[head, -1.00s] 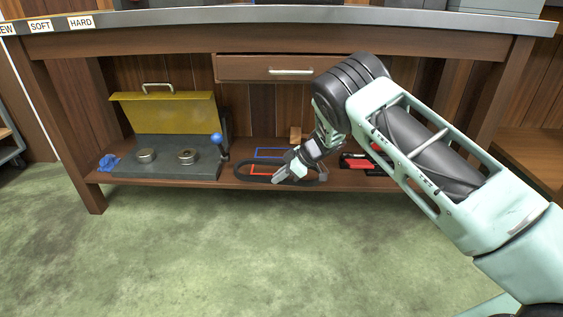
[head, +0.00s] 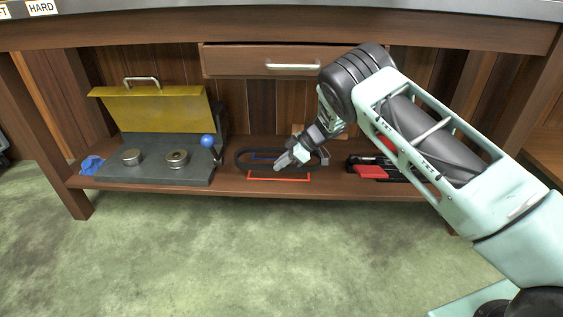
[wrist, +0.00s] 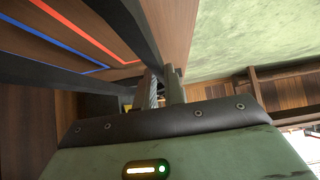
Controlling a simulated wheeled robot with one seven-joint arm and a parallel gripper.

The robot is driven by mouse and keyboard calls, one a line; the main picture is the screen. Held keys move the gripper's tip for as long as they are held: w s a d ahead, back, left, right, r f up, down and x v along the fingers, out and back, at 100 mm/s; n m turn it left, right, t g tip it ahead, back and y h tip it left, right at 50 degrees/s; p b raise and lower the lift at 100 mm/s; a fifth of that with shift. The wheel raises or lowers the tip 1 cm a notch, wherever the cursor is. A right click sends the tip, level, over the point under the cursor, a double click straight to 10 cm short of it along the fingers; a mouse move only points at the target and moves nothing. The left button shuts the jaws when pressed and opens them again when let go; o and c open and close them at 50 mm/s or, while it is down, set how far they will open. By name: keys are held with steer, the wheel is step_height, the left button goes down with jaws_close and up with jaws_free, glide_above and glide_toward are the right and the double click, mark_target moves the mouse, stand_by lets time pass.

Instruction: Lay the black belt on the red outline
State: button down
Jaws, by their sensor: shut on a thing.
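The black belt (head: 239,160) is a long loop over the low shelf, its left end bare and its right end by my wrist. My gripper (head: 281,164) is shut on the belt's front strand. In the wrist view, two dark strands of the belt (wrist: 48,74) run out from the fingers (wrist: 165,90). The red outline (head: 280,179) shows its front edge on the shelf just in front of the belt; its back part is hidden. In the wrist view, the red line (wrist: 80,28) passes beside the belt. I cannot tell if the belt touches the shelf.
A blue outline (head: 262,155) lies behind the red one, partly covered. A grey box with a yellow lid (head: 155,110) and a blue-knobbed lever (head: 208,141) stands left. Red and black items (head: 372,171) lie right. The bench drawer (head: 270,62) hangs above; the green floor is clear.

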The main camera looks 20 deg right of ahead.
mark_target(286, 170)
steer(key=shift+d+r+p, duration=0.1)
steer(key=shift+r+p, duration=0.1)
steer(key=shift+p, duration=0.55)
steer(key=shift+f+p, duration=0.1)
steer(key=shift+p, duration=0.2)
steer(key=shift+f, duration=2.35)
steer(key=c, duration=1.4)
jaws_free()
